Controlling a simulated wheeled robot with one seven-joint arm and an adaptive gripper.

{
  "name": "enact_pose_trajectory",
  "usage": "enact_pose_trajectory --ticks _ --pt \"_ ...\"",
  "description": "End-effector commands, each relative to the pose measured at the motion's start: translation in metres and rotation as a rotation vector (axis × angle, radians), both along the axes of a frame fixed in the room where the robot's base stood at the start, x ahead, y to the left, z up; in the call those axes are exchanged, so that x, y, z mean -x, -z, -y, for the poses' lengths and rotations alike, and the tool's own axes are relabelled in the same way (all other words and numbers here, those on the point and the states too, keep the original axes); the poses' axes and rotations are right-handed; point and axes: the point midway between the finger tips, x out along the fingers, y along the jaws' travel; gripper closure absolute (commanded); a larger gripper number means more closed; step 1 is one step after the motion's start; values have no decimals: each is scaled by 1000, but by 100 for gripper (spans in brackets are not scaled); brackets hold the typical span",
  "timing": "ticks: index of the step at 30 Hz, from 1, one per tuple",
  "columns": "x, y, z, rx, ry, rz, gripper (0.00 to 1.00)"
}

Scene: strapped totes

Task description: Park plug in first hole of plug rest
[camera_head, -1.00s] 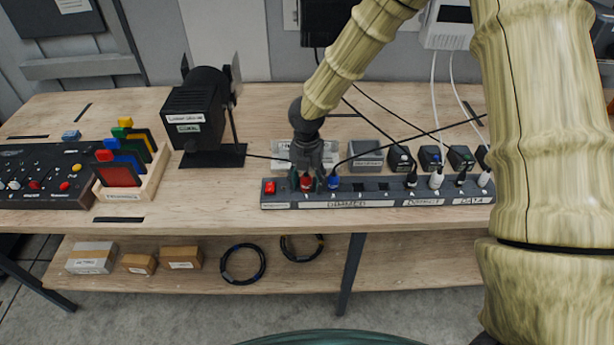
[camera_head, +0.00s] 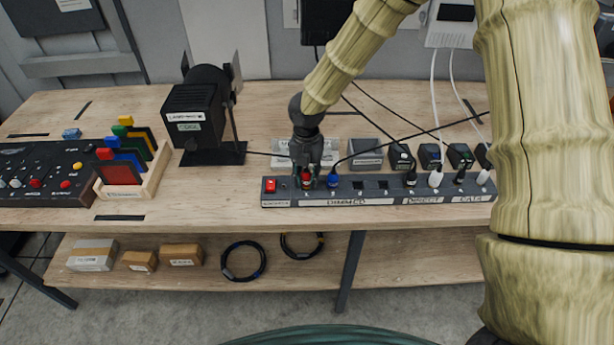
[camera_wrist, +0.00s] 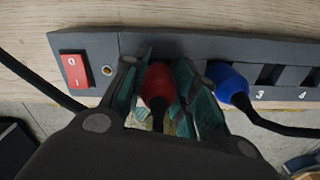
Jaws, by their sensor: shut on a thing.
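My gripper (camera_head: 307,174) is shut on a red plug (camera_wrist: 158,84), with one finger on each side of it. The red plug is at the first socket of the dark power strip (camera_head: 450,197); the fingers hide how deep it sits. A blue plug (camera_wrist: 228,82) stands in the socket just right of it, and it also shows in the head view (camera_head: 333,178). The plug rest appears to be the grey labelled block (camera_head: 283,160) behind the strip, partly hidden by my gripper; its holes are too small to make out.
A red rocker switch (camera_wrist: 76,70) is at the strip's left end. A black lamp (camera_head: 200,115) stands at back left, beside a rack of coloured gels (camera_head: 130,175). White and black plugs fill sockets at right. Thin cables cross behind the strip.

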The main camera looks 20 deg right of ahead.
Motion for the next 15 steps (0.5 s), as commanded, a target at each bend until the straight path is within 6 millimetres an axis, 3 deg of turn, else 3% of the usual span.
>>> enact_pose_trajectory --ticks 15 --pt "0 -26 0 0 0 0 100"
